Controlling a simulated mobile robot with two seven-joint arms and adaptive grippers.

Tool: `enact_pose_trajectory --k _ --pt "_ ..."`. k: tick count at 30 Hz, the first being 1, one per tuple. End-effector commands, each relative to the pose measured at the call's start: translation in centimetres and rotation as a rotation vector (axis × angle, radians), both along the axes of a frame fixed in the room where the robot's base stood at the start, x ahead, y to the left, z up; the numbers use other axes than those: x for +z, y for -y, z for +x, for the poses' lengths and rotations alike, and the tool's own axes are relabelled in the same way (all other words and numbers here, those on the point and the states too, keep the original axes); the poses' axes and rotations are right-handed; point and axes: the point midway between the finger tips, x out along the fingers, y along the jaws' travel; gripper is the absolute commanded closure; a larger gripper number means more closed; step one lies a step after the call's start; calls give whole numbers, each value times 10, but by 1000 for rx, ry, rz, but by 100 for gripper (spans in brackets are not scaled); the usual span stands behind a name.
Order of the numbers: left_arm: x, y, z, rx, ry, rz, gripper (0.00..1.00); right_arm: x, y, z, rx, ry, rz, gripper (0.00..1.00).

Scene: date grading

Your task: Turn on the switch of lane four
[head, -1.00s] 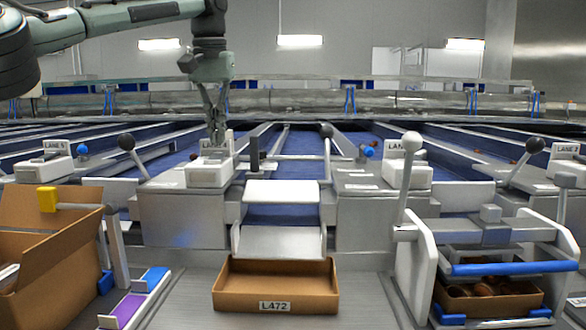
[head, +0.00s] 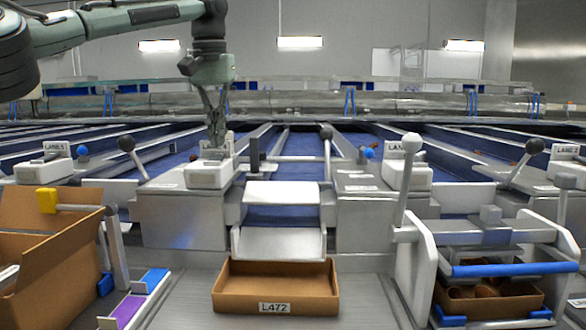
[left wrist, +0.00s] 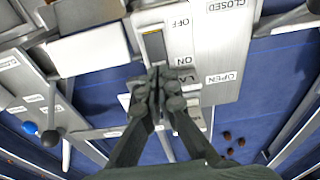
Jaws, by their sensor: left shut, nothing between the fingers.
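My left gripper (head: 215,146) is shut and empty, pointing down at a white switch box (head: 210,175) on a grey cabinet left of the middle. In the left wrist view the shut fingertips (left wrist: 156,72) are over the switch panel, at the ON end of a dark switch (left wrist: 154,46) in a slot with a yellow part. OFF is printed at the other end. I cannot tell whether the fingers touch it or which way it is set. The lane sign (left wrist: 192,106) is mostly hidden by the gripper, so its number is unreadable. My right gripper is not in view.
A black-knobbed lever (head: 127,145) stands left of the box and another (head: 326,133) to its right. A second switch box (head: 405,175) stands farther right, behind a white-knobbed lever (head: 408,165). A cardboard tray labelled L472 (head: 275,306) lies in front. Blue lanes run behind.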

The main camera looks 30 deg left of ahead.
Motion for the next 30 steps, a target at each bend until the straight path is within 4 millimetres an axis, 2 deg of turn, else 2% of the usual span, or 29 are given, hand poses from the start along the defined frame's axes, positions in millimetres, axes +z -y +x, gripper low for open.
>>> enact_pose_trajectory --k 30 --pt "-8 0 0 -1 -1 1 100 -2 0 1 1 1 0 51"
